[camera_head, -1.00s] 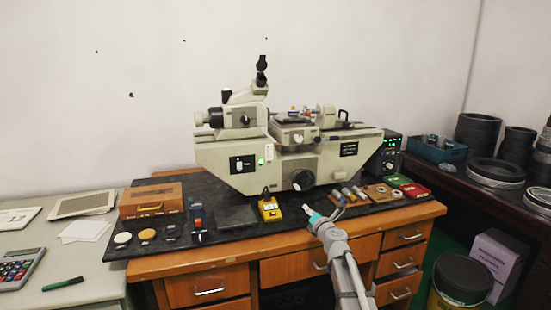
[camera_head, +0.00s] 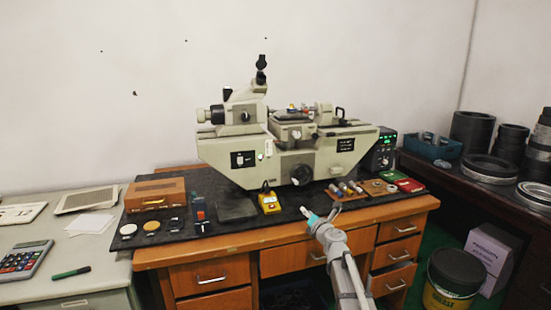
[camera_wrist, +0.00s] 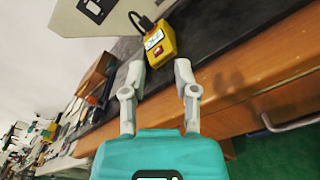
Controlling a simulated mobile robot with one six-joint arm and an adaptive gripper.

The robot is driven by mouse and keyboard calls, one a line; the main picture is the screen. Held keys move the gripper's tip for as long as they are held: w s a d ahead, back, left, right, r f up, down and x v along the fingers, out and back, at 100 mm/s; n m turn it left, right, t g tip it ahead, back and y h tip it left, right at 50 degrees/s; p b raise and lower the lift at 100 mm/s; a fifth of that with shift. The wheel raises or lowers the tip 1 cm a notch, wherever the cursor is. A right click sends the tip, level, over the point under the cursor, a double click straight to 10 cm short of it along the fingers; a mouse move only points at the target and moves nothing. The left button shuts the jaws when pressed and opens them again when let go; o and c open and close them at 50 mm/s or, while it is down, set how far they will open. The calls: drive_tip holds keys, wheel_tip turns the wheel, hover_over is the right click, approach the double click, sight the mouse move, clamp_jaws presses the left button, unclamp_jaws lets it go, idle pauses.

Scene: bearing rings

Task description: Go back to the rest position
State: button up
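My gripper (camera_head: 308,214) is at the front edge of the wooden desk (camera_head: 190,256), in front of the large grey measuring machine (camera_head: 290,155). In the wrist view, my gripper (camera_wrist: 160,72) has its two fingers spread apart with nothing between them. Beyond the fingertips, the yellow meter (camera_wrist: 155,42) stands on the dark mat (camera_wrist: 225,50). The yellow meter (camera_head: 269,202) is left of my gripper in the head view, apart from it.
Small rings and cylinders lie on a brown board (camera_head: 345,193) at the right of the mat. Large dark rings (camera_head: 490,168) and a blue bin (camera_head: 433,148) stand on the right table. A bucket (camera_head: 456,280) and a white box (camera_head: 490,255) are on the floor.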

drive_tip(key=s+a+f+n+g+y, duration=0.15)
drive_tip(key=s+f+n+g, duration=0.4)
drive_tip(key=s+n, duration=0.55)
drive_tip(key=s+a+f+n+g, duration=0.35)
drive_tip(key=s+f+n, duration=0.25)
drive_tip(key=n, duration=0.8)
drive_tip(key=s+d+f+n+g+h, duration=0.3)
drive_tip(key=s+d+n+g+h, duration=0.15)
drive_tip(key=s+n, duration=0.3)
drive_tip(key=s+d+f+n+g+h, duration=0.35)
drive_tip(key=s+d+n, duration=0.3)
drive_tip(key=s, duration=0.25)
wheel_tip(320, 180, up, 15)
drive_tip(key=n+p, duration=0.1)
drive_tip(key=p, duration=1.4)
drive_tip(key=shift+s, duration=0.4)
drive_tip(key=shift+a+y, duration=0.1)
drive_tip(key=shift+y, duration=0.15)
